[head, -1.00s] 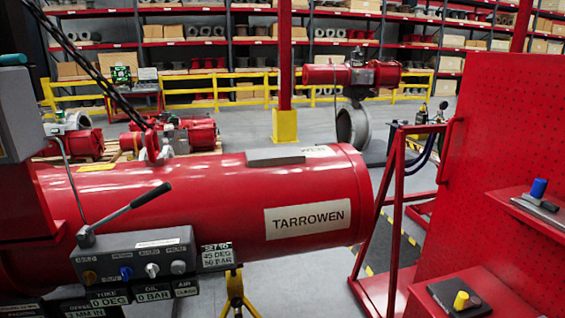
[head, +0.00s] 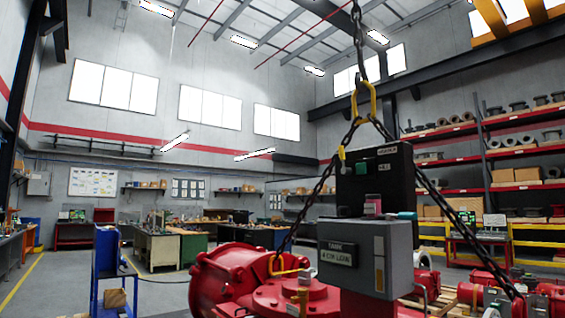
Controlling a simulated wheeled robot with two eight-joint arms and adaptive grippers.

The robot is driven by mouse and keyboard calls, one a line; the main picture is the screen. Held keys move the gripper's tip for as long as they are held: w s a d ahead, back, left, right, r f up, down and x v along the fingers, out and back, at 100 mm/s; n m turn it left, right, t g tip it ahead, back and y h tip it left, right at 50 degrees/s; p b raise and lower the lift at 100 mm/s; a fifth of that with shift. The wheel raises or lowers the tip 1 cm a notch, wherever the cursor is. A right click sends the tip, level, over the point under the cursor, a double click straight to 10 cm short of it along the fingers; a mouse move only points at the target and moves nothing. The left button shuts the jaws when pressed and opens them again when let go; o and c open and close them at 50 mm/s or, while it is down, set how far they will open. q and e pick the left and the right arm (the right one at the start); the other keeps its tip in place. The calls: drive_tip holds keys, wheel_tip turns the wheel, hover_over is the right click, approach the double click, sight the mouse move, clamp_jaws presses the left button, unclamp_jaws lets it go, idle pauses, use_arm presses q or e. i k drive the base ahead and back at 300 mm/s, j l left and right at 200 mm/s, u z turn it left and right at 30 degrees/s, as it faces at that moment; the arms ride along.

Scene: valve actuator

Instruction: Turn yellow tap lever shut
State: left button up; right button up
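A thin yellow bent piece (head: 289,271) shows at the lower middle of the head view, on the red actuator (head: 235,275). It looks like the tap lever, but it is too small to tell whether the tap is open or shut. A small brass-coloured fitting (head: 302,297) stands just below it. Neither of my grippers is in view.
A grey box labelled TANK (head: 372,255) and a black box (head: 375,180) stand right of the yellow piece. Chains run down from a yellow hook (head: 364,102) over the actuator. A blue stand (head: 107,265) is at left, with open floor around it.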

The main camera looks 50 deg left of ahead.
sight(344, 171)
drive_tip(key=u, duration=1.25)
